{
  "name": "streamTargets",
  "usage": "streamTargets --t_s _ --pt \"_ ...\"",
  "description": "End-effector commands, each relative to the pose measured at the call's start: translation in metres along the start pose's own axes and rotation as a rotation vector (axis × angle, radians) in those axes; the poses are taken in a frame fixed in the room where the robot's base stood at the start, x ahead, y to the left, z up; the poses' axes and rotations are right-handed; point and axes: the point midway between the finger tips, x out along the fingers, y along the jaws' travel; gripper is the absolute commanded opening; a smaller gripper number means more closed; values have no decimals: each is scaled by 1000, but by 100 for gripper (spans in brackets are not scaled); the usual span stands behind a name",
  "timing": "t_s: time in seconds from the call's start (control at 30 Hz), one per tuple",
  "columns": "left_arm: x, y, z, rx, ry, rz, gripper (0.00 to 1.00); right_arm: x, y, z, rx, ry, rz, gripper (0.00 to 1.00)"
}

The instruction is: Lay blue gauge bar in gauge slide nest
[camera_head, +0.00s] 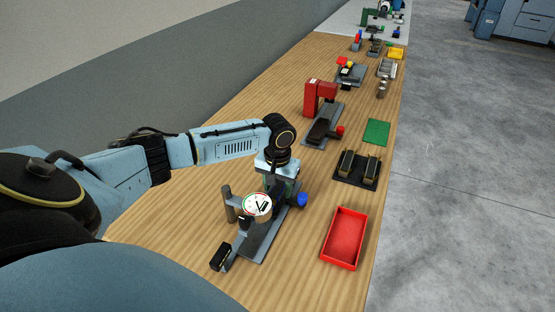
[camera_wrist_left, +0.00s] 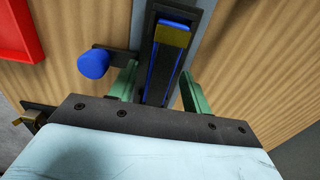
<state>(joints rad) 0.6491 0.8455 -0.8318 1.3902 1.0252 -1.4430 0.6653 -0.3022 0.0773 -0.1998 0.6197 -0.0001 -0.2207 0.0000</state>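The blue gauge bar (camera_wrist_left: 154,78) lies lengthwise in a dark, narrow channel, which looks like the slide nest (camera_wrist_left: 145,40), in the left wrist view. A brass-coloured piece (camera_wrist_left: 172,35) crosses it near its far end. My left gripper (camera_wrist_left: 160,88) is open, its green fingers on either side of the bar and apart from it. In the head view the left gripper (camera_head: 284,184) is low over the grey gauge fixture (camera_head: 262,236), which carries a round white dial (camera_head: 257,204). The bar is hidden there. My right gripper is not in view.
A blue knob (camera_head: 302,199) sticks out at the fixture's right side. A red tray (camera_head: 344,238) stands to its right, near the table edge. Behind are a black rack with two brass-coloured blocks (camera_head: 357,169), a green mat (camera_head: 377,132) and a red press (camera_head: 320,97).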

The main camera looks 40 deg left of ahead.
Motion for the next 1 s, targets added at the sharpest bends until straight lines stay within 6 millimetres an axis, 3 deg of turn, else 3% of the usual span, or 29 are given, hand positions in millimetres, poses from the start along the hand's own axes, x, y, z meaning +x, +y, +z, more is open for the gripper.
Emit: streamTargets --t_s 0.27,0.7,1.0 --pt "-11 0 -1 1 3 1 49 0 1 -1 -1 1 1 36" --pt "-99 0 -1 1 3 1 49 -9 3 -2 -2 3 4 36" --pt "-123 0 0 0 0 1 49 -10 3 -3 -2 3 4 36"
